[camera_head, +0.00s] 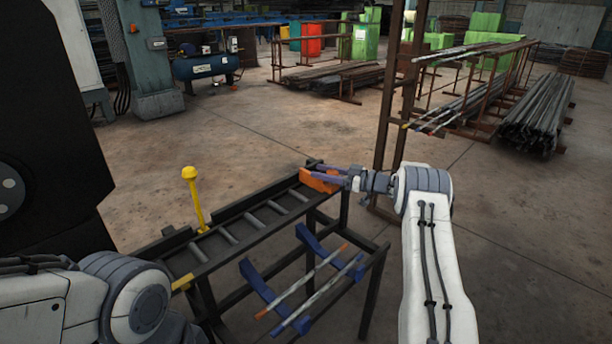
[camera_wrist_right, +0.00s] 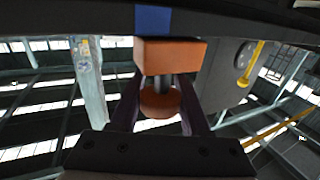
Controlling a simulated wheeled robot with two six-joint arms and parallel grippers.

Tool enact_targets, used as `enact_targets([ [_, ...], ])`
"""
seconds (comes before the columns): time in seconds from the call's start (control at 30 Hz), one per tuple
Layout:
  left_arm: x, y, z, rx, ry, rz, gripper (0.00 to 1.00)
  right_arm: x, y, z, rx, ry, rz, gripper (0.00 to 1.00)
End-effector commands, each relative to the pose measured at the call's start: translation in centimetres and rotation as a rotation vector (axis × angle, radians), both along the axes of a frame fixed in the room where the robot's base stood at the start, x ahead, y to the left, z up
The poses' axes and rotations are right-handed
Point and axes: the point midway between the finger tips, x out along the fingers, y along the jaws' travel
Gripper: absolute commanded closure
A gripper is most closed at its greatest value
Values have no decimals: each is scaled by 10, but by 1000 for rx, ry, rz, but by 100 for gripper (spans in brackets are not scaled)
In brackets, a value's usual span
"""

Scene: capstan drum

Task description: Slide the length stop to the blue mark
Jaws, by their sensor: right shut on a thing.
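The length stop (camera_head: 319,180) is an orange block at the far right end of the dark roller rail in the head view. In the right wrist view, the length stop (camera_wrist_right: 172,53) has a round orange knob on a grey stem. My right gripper (camera_head: 326,174) is shut on this knob, with one finger on each side of it (camera_wrist_right: 160,104). The blue mark (camera_wrist_right: 153,20) is a band on the dark rail, directly behind the block; the block's middle lies slightly right of the band's middle. I cannot make out the mark in the head view. My left gripper is out of view.
The roller table (camera_head: 240,228) stands in front of me. A yellow lever with a ball top (camera_head: 192,195) rises from its left part. Blue brackets (camera_head: 262,281) below carry two thin rods. A rusty upright post (camera_head: 392,120) stands right behind my right gripper.

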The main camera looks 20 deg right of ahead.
Motion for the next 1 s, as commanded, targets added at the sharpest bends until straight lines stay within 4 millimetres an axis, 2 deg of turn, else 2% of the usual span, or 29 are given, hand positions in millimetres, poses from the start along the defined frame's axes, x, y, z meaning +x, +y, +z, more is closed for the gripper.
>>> enact_targets([
  [0.13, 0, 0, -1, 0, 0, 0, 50, -3, -11, -1, 1, 1, 0, 100],
  [0.57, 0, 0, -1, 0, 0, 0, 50, -2, -17, 1, 0, -3, -12, 100],
  [0.6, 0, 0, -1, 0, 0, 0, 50, -2, -17, 1, 0, -3, -11, 38],
  [0.63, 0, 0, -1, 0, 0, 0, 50, -2, -17, 1, 0, -3, -11, 27],
  [0.67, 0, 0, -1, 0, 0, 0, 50, -3, -17, 1, 0, -3, -10, 23],
  [1.0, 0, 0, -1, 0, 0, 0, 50, -5, -16, 0, 1, -1, -4, 23],
])
